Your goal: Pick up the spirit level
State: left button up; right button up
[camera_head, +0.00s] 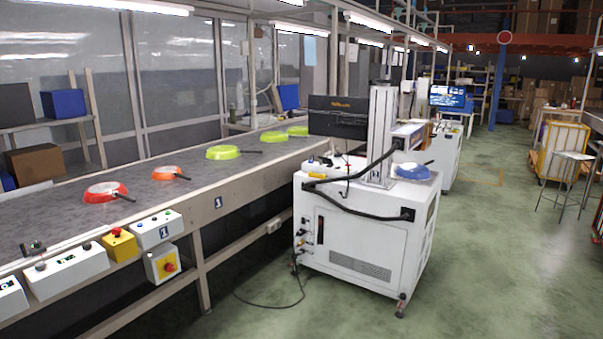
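I cannot make out a spirit level for certain in the head view. A small yellow object (317,176) lies at the left edge of the top of a white wheeled cabinet (345,235); it is too small to tell what it is. Neither of my grippers is in view.
A long grey conveyor (60,216) on the left carries several pans, including a red one (104,190) and a green one (224,153). Control boxes (68,271) line its front edge. A cable (270,307) lies beside the cabinet.

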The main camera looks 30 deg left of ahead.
aim_at(319, 176)
jog(key=i+j+u, duration=0.4)
jog(key=i, duration=0.75)
jog(key=i+j+u, duration=0.1)
jog(key=i+u, duration=0.35)
jog(key=i, duration=0.75)
jog(key=i+z, duration=0.1)
jog(key=i, duration=0.6)
jog(key=i+j+z, duration=0.15)
jog(key=i, duration=0.55)
jog(key=i+j+z, duration=0.1)
jog(key=i, duration=0.6)
